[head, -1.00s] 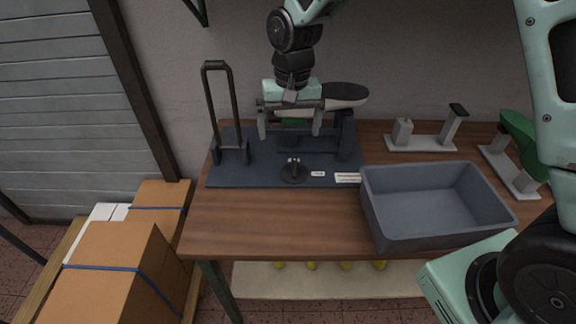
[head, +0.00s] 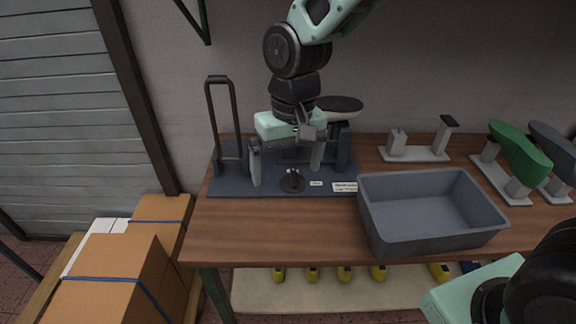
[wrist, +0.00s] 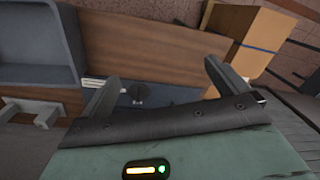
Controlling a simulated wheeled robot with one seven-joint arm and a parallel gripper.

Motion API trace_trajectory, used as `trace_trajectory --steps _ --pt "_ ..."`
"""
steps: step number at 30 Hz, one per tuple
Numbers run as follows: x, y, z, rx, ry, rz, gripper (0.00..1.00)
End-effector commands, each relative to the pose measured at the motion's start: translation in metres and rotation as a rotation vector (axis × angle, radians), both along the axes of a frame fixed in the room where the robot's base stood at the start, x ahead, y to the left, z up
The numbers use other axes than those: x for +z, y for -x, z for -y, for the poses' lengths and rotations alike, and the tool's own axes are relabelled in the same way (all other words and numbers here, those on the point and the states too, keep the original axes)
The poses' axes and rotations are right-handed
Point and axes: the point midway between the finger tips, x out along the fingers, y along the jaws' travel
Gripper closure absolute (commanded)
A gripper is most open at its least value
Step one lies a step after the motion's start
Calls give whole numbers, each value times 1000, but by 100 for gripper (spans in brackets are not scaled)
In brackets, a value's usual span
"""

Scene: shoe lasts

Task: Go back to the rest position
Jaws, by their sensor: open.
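My gripper (head: 285,166) is above the dark blue mat at the back left of the table, in front of the fixture with the black-and-grey last. Its two fingers point down and stand wide apart with nothing between them. In the wrist view my gripper (wrist: 160,82) also shows open and empty, with the table beyond it. The dark last (head: 340,104) sits on its stand behind my gripper, partly hidden by it.
A grey bin (head: 375,236) stands at the table's front right; its visible inside is empty. A vacant grey stand (head: 415,155) is behind it, and a green last (head: 520,152) is at right. Cardboard boxes (head: 105,265) are at lower left. The wooden table (head: 270,235) is clear in front.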

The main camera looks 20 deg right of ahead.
Motion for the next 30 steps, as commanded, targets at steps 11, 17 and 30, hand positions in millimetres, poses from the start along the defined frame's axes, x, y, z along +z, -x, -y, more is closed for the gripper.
trace_trajectory --steps 11,17,30 --pt "0 0 0 0 0 0 1" --pt "7 34 -6 90 -6 8 1" --pt "6 185 11 515 15 46 1"
